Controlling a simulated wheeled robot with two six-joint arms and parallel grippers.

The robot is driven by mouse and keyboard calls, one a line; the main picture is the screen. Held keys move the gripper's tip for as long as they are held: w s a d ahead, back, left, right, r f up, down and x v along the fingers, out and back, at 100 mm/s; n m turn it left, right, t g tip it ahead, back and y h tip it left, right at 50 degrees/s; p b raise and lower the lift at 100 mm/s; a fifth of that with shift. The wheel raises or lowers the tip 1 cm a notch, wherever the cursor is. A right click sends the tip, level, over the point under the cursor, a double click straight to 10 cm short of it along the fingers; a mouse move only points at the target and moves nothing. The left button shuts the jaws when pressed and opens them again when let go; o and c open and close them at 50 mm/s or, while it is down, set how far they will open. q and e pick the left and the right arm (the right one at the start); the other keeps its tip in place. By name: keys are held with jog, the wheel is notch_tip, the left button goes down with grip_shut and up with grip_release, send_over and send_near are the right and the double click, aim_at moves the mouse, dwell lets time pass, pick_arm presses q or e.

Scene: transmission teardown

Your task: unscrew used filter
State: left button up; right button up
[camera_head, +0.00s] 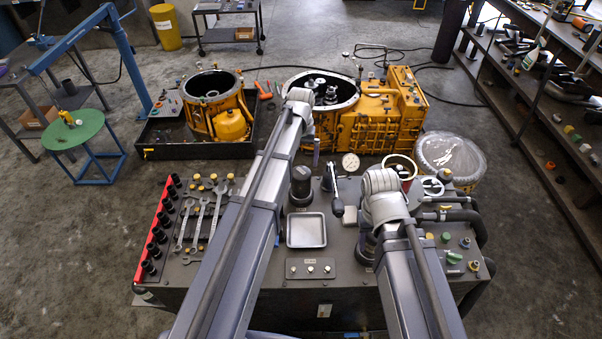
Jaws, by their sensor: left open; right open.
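A rounded yellow canister (231,125), which may be the used filter, sits upright against the yellow round housing (207,100) at the back left. My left gripper (299,96) is stretched far forward, in front of the open yellow transmission case (362,125). My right gripper (381,182) is lower, above the right half of the dark workbench (270,278). Both are open, with their fingertips largely hidden behind the wrists. A black cylinder (300,182) stands on the bench between the arms; I cannot tell if it is a filter.
The housing stands in a black tray (165,151). Wrenches (199,215) and a red rail of black sockets (152,235) lie at the bench's left. An empty square metal tray (306,231) sits mid-bench. A round tub (450,160) stands behind right; shelves line the right side.

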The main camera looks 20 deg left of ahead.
aim_at(301, 171)
pick_arm(q)
jog(key=m, duration=0.5)
jog(key=shift+m, duration=0.3)
jog(key=m, duration=0.4)
jog(key=shift+m, duration=0.5)
notch_tip(301, 171, down, 8)
jog(key=b, duration=0.7)
jog(key=shift+r, duration=0.25)
grip_shut()
jog(key=shift+n, duration=2.2)
